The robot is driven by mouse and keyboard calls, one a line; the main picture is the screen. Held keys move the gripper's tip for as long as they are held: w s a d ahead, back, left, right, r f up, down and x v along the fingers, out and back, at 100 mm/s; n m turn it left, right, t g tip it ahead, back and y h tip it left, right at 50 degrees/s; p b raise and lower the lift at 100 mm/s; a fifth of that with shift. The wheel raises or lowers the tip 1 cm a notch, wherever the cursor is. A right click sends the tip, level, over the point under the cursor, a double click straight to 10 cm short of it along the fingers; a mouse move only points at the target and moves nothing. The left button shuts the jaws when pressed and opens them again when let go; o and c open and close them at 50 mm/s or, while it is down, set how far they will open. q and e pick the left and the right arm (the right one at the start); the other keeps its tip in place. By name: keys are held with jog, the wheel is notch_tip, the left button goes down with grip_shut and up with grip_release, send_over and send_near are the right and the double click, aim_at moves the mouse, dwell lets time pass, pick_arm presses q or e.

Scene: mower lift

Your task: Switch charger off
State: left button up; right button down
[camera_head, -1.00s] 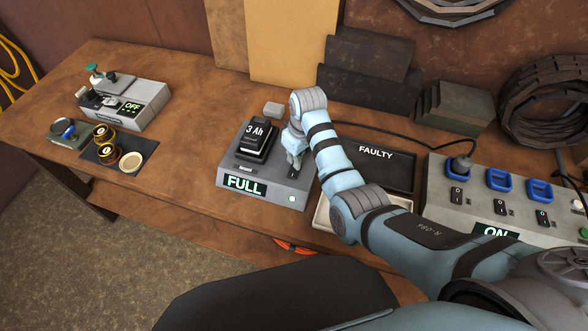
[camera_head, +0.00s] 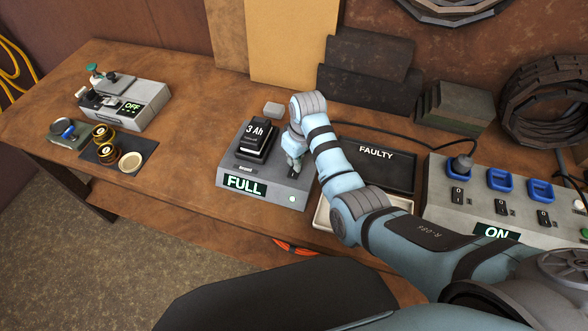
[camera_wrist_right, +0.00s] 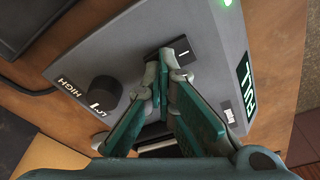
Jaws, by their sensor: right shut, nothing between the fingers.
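The charger (camera_head: 262,186) is a grey sloped box with a black 3 Ah battery (camera_head: 257,138) seated on it. Its display (camera_head: 245,185) reads FULL and a small green light glows at its front right. My right gripper (camera_head: 294,168) is over the right part of the charger top, pointing down, shut and empty. In the right wrist view the gripper tips (camera_wrist_right: 165,72) are at the black rocker switch (camera_wrist_right: 183,53) and partly cover it; I cannot tell if they press it. A black LOW–HIGH knob (camera_wrist_right: 103,92) is beside them. My left gripper is not in view.
Right of the charger lie a black FAULTY tray (camera_head: 376,166) and a pale tray, partly behind my right arm. A power strip (camera_head: 436,195) with blue sockets reads ON. A grey device (camera_head: 140,105) reading OFF stands at left. The bench (camera_head: 190,150) between is clear.

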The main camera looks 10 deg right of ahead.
notch_tip(320, 180, up, 2)
jog(key=shift+w+r+p, duration=0.1)
jog(key=shift+p, duration=0.95)
jog(key=shift+r, duration=2.3)
jog(key=shift+f, duration=0.15)
